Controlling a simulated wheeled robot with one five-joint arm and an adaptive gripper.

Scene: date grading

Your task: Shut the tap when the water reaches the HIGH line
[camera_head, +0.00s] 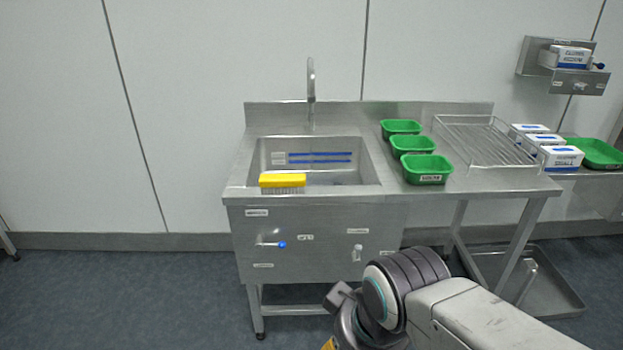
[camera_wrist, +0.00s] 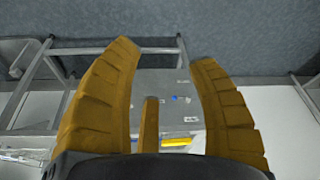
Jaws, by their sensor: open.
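The sink basin (camera_head: 372,172) is set in a steel counter. Two blue lines (camera_head: 320,157) run across its back wall; their labels are too small to read. A curved spout (camera_head: 311,78) rises behind it; I cannot make out a stream or the water level. On the front panel is a lever with a blue knob (camera_head: 281,245), lying sideways; the blue knob also shows in the wrist view (camera_wrist: 176,99). A pale handle (camera_head: 357,253) sits to its right. My gripper (camera_wrist: 163,55) is open and empty, apart from the panel; it is mostly below the head view.
A yellow brush (camera_head: 283,181) lies on the sink's front rim. Green trays (camera_head: 427,178) and a wire rack (camera_head: 480,150) stand on the counter's right, with white boxes (camera_head: 561,157) beyond. A low tray (camera_head: 560,290) is under the right end. Floor left of the sink is clear.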

